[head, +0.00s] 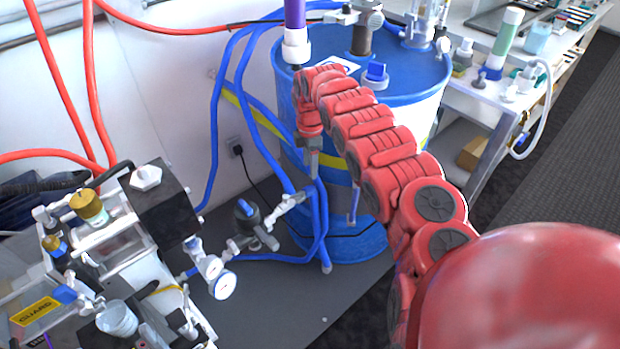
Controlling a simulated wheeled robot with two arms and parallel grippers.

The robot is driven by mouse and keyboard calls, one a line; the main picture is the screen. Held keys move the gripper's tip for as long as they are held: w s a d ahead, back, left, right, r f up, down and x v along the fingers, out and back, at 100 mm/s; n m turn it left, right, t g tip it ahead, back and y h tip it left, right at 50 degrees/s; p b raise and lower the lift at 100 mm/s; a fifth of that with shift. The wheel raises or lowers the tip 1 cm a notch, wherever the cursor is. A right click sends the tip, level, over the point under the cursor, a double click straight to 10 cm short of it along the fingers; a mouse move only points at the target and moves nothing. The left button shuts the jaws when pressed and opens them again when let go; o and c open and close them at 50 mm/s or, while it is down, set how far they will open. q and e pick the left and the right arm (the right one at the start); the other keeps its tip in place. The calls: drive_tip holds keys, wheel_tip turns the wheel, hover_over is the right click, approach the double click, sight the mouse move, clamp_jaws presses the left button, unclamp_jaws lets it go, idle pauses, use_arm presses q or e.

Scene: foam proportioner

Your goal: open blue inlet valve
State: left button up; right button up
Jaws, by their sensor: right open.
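A valve with a dark, blue-marked knob (246,212) sits on metal fittings in the blue hose line, low beside the drum; it appears to be the blue inlet valve. Whether it is open or shut I cannot tell. A smaller blue handle (65,294) shows on the machine at the left. My right gripper (312,158) hangs pointing down in front of the drum, above and to the right of the dark knob and apart from it. It is open and small in view, and I see nothing between its fingers. My left gripper is out of view.
A blue and white drum (345,252) stands behind my right arm. Blue hoses (216,130) loop down beside it, with red hoses (60,85) at the upper left. The proportioner machine (120,225) fills the lower left. A bench (480,100) stands at the right.

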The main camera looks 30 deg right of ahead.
wheel_tip(320, 180, up, 8)
idle(0.4)
